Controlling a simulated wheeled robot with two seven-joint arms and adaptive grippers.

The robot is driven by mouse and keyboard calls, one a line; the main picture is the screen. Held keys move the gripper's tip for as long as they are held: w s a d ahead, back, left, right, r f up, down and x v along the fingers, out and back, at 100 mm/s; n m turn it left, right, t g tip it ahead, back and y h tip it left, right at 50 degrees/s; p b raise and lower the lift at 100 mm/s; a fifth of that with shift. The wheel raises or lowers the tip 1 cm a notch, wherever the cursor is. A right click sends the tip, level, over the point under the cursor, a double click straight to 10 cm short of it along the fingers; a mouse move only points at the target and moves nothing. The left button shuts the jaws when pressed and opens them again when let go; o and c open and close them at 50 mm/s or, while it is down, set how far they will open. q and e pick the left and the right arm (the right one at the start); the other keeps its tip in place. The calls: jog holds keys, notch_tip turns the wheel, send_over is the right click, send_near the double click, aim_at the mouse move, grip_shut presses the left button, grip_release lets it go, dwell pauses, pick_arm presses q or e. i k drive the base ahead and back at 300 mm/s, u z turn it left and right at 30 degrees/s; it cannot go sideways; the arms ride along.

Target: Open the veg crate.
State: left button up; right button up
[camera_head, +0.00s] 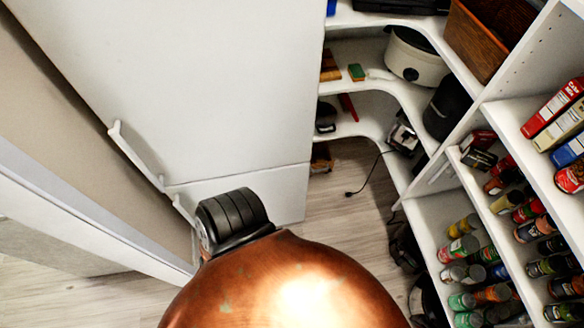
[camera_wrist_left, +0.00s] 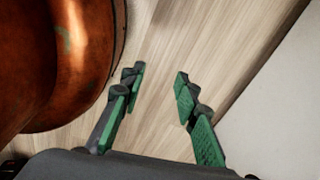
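I cannot pick out a veg crate with certainty in either view. A tall white unit like a fridge (camera_head: 210,80) fills the upper left of the head view. Its large upper front and its lower front (camera_head: 265,195) look shut. A long white handle (camera_head: 137,158) is on the upper front and a shorter one (camera_head: 184,211) on the lower front. Anything inside is hidden. My left gripper (camera_wrist_left: 158,80) shows in the left wrist view, green fingers apart and nothing between them, above wood flooring. My right gripper is in neither view.
White corner shelving (camera_head: 410,80) holds a slow cooker (camera_head: 415,60), a brown wooden box (camera_head: 487,38) and several jars and cans. A dark cable (camera_head: 370,175) lies on the floor (camera_head: 345,215). Wood floor shows between unit and shelves. A pale wall or panel (camera_wrist_left: 275,110) borders the gripper's right.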

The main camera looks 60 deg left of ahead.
aim_at(314, 152)
jog(key=u, duration=1)
jog(key=k, duration=0.95)
jog(key=z, duration=0.45)
jog(key=i, duration=1.35)
jog(key=u, duration=1.7)
jog(key=i, duration=0.65)
jog(key=u, duration=0.7)
